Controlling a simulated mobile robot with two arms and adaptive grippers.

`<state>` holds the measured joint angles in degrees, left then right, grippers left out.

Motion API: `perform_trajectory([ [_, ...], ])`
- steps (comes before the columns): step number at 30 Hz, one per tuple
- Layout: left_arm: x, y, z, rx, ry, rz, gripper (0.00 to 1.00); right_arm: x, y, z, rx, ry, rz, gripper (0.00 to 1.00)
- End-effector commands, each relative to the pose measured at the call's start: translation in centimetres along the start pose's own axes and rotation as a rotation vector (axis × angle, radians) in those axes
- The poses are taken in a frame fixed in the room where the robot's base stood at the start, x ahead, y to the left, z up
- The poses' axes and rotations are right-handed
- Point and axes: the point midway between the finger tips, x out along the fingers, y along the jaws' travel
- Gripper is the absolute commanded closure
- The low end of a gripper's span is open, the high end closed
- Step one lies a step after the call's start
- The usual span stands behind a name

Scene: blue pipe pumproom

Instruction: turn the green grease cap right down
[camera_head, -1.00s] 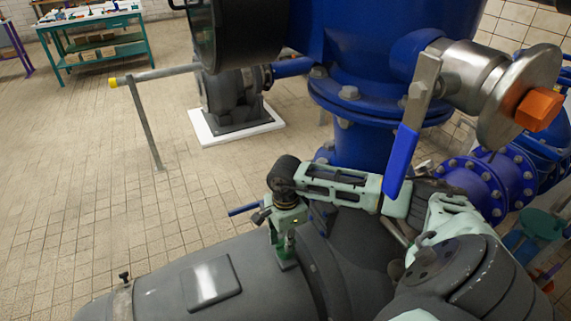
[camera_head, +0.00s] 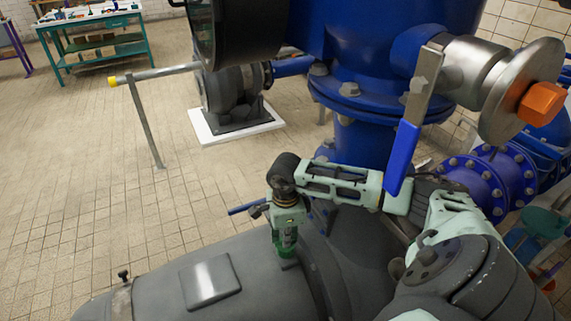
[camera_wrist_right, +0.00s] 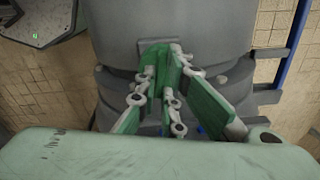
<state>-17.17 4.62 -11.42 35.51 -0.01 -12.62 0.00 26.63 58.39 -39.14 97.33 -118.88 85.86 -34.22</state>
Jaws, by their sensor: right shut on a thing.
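The green grease cap (camera_wrist_right: 156,54) sits on top of the dark grey pump housing (camera_head: 170,290), and the fingers hide most of it. My right gripper (camera_head: 287,247) points down at the housing and is shut on the cap. In the right wrist view its green-padded fingers (camera_wrist_right: 166,62) come together at the cap, against the grey body. The cap's green is hard to tell from the finger pads. My left gripper is not in view.
A steel valve with a blue-handled lever (camera_head: 403,158) hangs close above my right forearm. A large blue pipe (camera_head: 365,60) stands behind it. A railing (camera_head: 145,122) and a workbench (camera_head: 92,38) are at the left.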

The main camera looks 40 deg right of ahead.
Motion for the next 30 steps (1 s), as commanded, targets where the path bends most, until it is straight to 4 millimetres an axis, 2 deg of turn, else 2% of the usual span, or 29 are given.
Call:
perform_trajectory([
  [12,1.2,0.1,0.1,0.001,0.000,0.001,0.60,0.1,0.0,0.0,0.389,0.000,-0.001,1.00],
  [30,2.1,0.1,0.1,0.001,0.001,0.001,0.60,0.0,0.0,0.0,0.959,0.000,0.000,1.00],
])
